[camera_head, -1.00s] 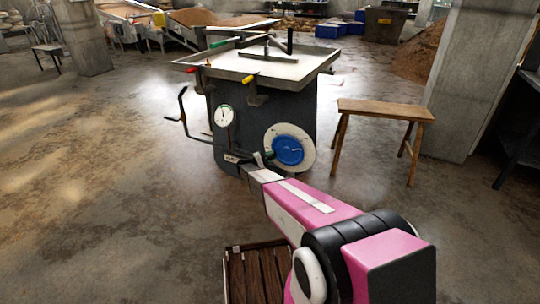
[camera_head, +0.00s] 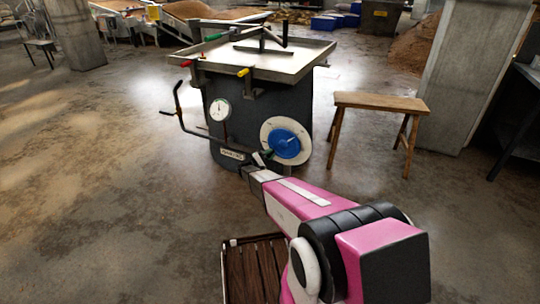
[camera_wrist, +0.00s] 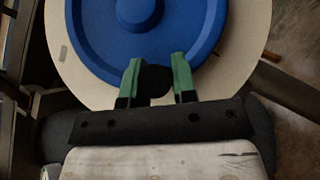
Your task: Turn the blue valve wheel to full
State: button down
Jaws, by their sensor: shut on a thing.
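The blue valve wheel (camera_head: 284,145) is mounted in front of a round cream disc (camera_head: 265,128) on the front of a dark machine (camera_head: 255,108). It fills the top of the wrist view (camera_wrist: 110,40), with its raised hub. My gripper (camera_wrist: 156,74) has green fingers closed on either side of a small dark knob (camera_wrist: 155,82) at the wheel's near rim. In the head view my gripper (camera_head: 265,157) is at the wheel's lower left. A round white gauge (camera_head: 219,110) sits left of the wheel; its reading is too small to tell.
A bent dark crank handle (camera_head: 180,108) sticks out at the machine's left. A wooden bench (camera_head: 380,103) stands to the right, before a concrete pillar (camera_head: 475,80). A slatted wooden crate (camera_head: 255,268) is low by my arm. The floor at left is clear.

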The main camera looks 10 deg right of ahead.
jog(key=shift+s+d+f, duration=0.2)
jog(key=shift+s, duration=0.05)
jog(key=c, duration=0.9)
grip_release()
jog(key=shift+w, duration=0.1)
jog(key=v, duration=1)
jog(key=shift+a, duration=0.4)
